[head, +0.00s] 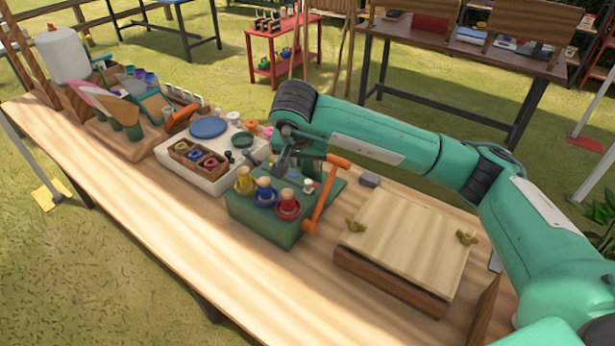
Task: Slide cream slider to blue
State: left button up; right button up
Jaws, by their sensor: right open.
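A green box (262,229) stands on the wooden table. On its top are a yellow piece (244,184), a blue piece (265,196) and a red piece (288,208), each with a wooden-looking peg. A small cream-white knob (308,185) shows behind the red piece, near the orange lever; I take it for the cream slider, but its track is too small to make out. My right gripper (287,165) is open above the back of the box, behind the yellow and blue pieces. Whether it touches anything is unclear. My left gripper is out of view.
An orange lever (320,205) rises at the box's right side. A white tray (205,178) with flower parts is left. The table's front strip is clear.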

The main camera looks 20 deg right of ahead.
aim_at(308, 182)
jog(key=p+x, duration=0.1)
jog(key=x, duration=0.8)
jog(key=shift+f, duration=0.1)
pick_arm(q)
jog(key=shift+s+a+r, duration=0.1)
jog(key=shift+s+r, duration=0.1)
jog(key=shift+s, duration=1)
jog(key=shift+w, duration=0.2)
pick_arm(e)
grip_shut()
